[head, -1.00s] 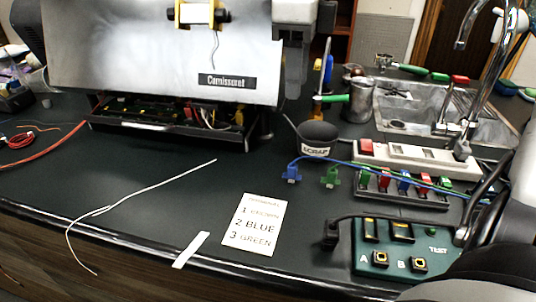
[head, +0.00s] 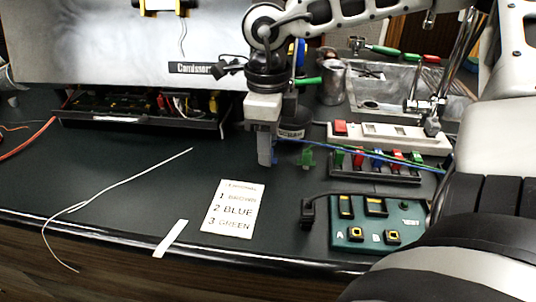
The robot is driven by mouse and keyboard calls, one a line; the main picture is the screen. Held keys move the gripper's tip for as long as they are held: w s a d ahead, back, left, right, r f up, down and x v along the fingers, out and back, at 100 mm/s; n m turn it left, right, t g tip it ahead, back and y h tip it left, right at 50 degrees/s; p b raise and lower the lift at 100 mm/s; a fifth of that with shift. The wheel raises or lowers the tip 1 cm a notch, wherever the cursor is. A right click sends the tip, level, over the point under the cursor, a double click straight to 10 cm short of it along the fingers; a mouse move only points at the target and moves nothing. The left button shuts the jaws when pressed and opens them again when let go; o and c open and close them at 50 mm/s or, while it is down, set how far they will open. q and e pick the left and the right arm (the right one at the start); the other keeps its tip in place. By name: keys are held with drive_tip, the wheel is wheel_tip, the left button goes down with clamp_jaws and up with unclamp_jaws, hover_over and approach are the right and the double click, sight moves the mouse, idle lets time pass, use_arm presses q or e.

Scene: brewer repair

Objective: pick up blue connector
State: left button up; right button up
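My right gripper (head: 265,152) reaches down from above at the worktop, just left of the green connector (head: 307,158). Its grey fingers are at the place where the blue connector lay in the earlier view. The blue connector is almost fully hidden by the fingers, so I cannot tell whether they are around it, on it or beside it. A blue cable (head: 340,149) runs from there to the right, over the row of coloured connectors (head: 390,160). My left gripper is not in view.
A dark scrap cup (head: 291,133) stands close behind the gripper. A printed card (head: 233,208) and a white strip (head: 171,239) lie in front. A green test box (head: 372,222) is at front right, the open brewer (head: 140,104) at back left.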

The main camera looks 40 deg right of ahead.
drive_tip(key=shift+f, duration=0.15)
clamp_jaws()
